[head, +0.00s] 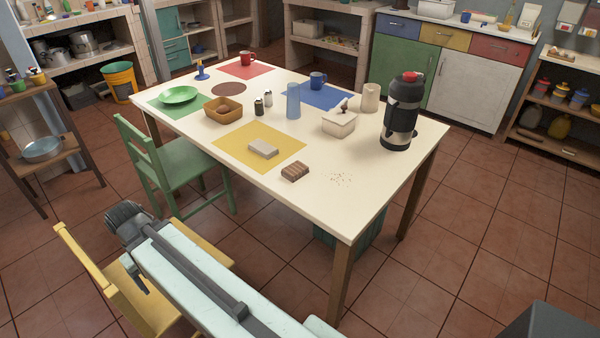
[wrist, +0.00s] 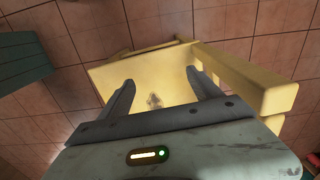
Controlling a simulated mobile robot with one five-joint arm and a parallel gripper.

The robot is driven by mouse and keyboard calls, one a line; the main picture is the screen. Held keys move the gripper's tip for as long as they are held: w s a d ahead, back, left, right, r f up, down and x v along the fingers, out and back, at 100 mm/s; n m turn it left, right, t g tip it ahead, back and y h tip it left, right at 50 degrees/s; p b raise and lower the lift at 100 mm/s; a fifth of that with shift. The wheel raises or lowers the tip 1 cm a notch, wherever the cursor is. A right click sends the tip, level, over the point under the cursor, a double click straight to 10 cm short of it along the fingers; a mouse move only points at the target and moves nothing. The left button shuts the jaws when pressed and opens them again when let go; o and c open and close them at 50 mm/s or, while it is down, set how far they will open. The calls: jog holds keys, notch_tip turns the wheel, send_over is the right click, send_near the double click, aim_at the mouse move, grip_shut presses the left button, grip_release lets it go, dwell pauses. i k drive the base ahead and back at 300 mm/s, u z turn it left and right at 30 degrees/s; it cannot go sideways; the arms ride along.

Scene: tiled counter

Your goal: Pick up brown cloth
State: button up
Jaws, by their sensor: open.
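The brown cloth (head: 295,171) looks like a small folded, striped bundle. It lies on the bare cream table top (head: 330,205) near its front edge, right of the yellow mat (head: 240,142). My gripper (wrist: 159,77) is open and empty in the wrist view, with the yellow chair below its fingers. In the head view my arm reaches to the upper left, and its dark end (head: 125,217) is off the table, in front of it and well left of the cloth. The cloth is not in the wrist view.
A pale grey block-like item (head: 263,148) lies on the yellow mat. Crumbs (head: 338,179) lie right of the cloth. A green chair (head: 170,165) and the yellow chair (head: 95,280) stand before the table.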

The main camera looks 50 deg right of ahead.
aim_at(294, 171)
jog(key=k, duration=0.5)
jog(key=u, duration=2.45)
jog(key=k, duration=1.7)
jog(key=z, duration=0.95)
jog(key=i, duration=1)
jog(key=u, duration=0.05)
